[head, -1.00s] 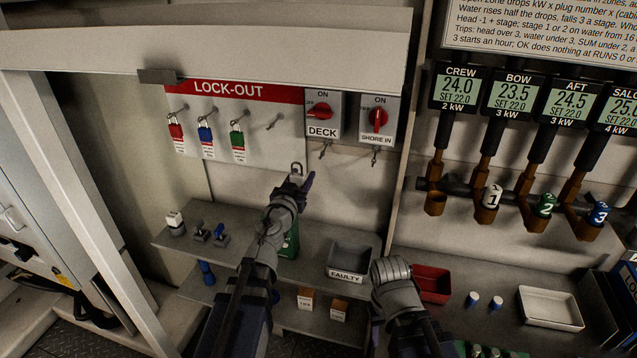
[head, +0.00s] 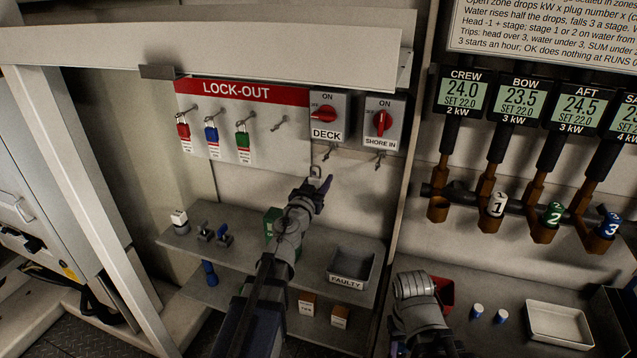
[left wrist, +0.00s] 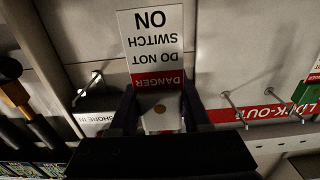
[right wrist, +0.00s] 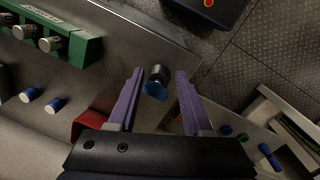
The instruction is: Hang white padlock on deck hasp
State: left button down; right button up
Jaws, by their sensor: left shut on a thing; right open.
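My left gripper (head: 318,186) is shut on the white padlock (left wrist: 160,116), just below the DECK switch. The padlock's shackle (head: 315,172) points up, close under and slightly left of the deck hasp (head: 326,154); I see a small gap in the head view. A white and red danger tag (left wrist: 150,45) hangs from the padlock, upside down in the left wrist view. The deck hasp is hidden there.
Red, blue and green padlocks (head: 212,138) hang on the LOCK-OUT board (head: 272,140), beside one bare peg (head: 281,123). The SHORE IN hasp (head: 379,158) is right of the deck hasp. A FAULTY bin (head: 351,266) stands on the shelf below.

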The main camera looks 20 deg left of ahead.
pick_arm(q)
jog(key=shift+w+d+f+b, duration=0.1)
jog(key=shift+w+f+b, duration=0.2)
jog(key=shift+w, duration=1.05)
jog(key=shift+w+f+b, duration=0.25)
jog(key=shift+w, duration=1.15)
jog(key=shift+w+d+f+b, duration=0.1)
jog(key=shift+w+f+b, duration=0.2)
jog(key=shift+w, duration=1.05)
pick_arm(e)
jog(key=shift+f, duration=0.85)
pick_arm(q)
jog(key=shift+c, duration=1.4)
grip_release()
jog(key=shift+s, duration=0.1)
